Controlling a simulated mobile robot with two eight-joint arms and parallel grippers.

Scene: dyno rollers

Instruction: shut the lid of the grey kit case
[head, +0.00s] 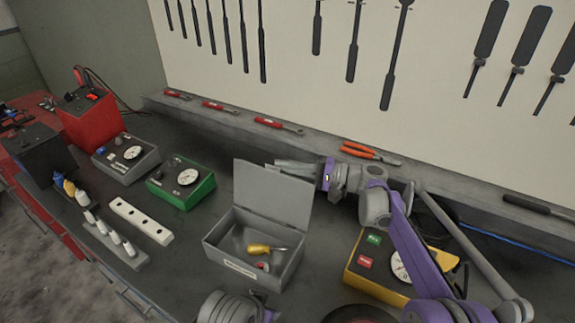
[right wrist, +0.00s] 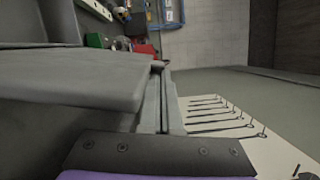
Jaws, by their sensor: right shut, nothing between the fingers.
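The grey kit case (head: 222,240) stands on the bench with its lid (head: 270,198) raised steeply at the back. A yellow-handled screwdriver (head: 262,249) and a small red item lie inside. My right gripper (head: 275,165) is shut and empty, reaching leftward behind the upper edge of the lid. In the right wrist view, its fingers (right wrist: 160,72) run alongside a broad grey panel (right wrist: 75,78) that appears to be the lid. I cannot tell whether they touch.
A yellow device (head: 358,276) stands right of the case, under my right arm. A green meter box (head: 182,183) and a white block with holes (head: 140,221) are to the left. Pliers (head: 365,153) and wrenches lie along the back ledge below the tool wall.

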